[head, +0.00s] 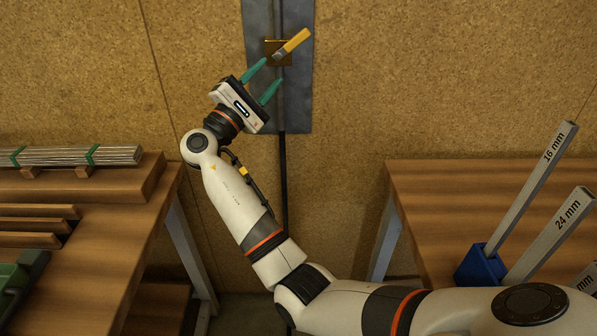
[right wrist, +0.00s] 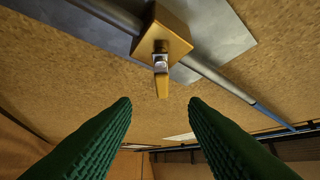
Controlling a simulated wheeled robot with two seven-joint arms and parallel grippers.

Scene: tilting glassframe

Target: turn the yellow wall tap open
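The yellow wall tap lever (head: 293,43) slants up to the right from its brass-coloured body (head: 271,47), on a grey plate (head: 262,18) on the wall. In the right wrist view the lever (right wrist: 161,86) points toward me below the square body (right wrist: 162,35). My right gripper (head: 268,77) is open, its two green fingers apart, just below and left of the tap. Nothing is between the fingers, and they do not touch the lever. In the right wrist view the fingers (right wrist: 158,104) show spread, with the lever ahead between them. My left gripper is out of view.
A wooden bench (head: 125,215) with bundled rods (head: 75,156) stands at left. Another bench (head: 425,190) at right holds a blue block (head: 481,266) and upright labelled bars (head: 530,185). A dark pipe (head: 283,180) runs down the wall. The space between the benches is free except for my arm.

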